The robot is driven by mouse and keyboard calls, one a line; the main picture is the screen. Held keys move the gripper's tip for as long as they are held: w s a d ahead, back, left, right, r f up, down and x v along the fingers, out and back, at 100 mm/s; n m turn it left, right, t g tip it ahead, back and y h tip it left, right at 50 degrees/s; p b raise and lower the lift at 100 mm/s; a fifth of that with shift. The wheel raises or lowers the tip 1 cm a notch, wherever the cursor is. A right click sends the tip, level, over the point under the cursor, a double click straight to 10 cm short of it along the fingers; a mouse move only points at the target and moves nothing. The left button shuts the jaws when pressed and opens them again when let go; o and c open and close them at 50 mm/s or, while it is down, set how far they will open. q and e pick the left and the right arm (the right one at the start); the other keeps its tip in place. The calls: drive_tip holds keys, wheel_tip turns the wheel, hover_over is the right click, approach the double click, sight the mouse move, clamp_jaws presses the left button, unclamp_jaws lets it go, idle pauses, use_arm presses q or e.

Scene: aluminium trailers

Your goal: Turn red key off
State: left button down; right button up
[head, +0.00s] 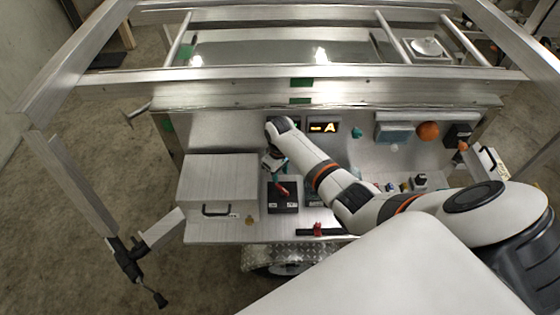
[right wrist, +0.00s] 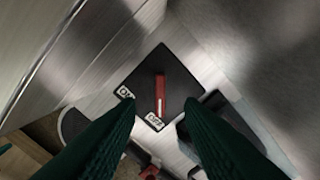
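The red key (right wrist: 161,95) is a flat red lever on a black square plate (right wrist: 180,72) in the right wrist view. The plate carries an ON label (right wrist: 125,92) and an OFF label (right wrist: 154,122). The key's lower end lies beside the OFF label. In the head view the red key (head: 282,189) shows small on its black plate (head: 284,206). My right gripper (right wrist: 159,106) is open, its two green fingers on either side of the key with visible gaps. In the head view its fingertips (head: 278,180) are close above the key. My left gripper is not in view.
A metal box with a black handle (head: 217,210) stands left of the plate. A lit display (head: 323,127), an orange knob (head: 428,131) and a red-handled switch (head: 317,229) are on the same panel. Metal rails (head: 300,75) cross above the panel's back.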

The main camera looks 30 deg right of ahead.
drive_tip(key=shift+r, duration=2.25)
drive_tip(key=shift+f, duration=0.1)
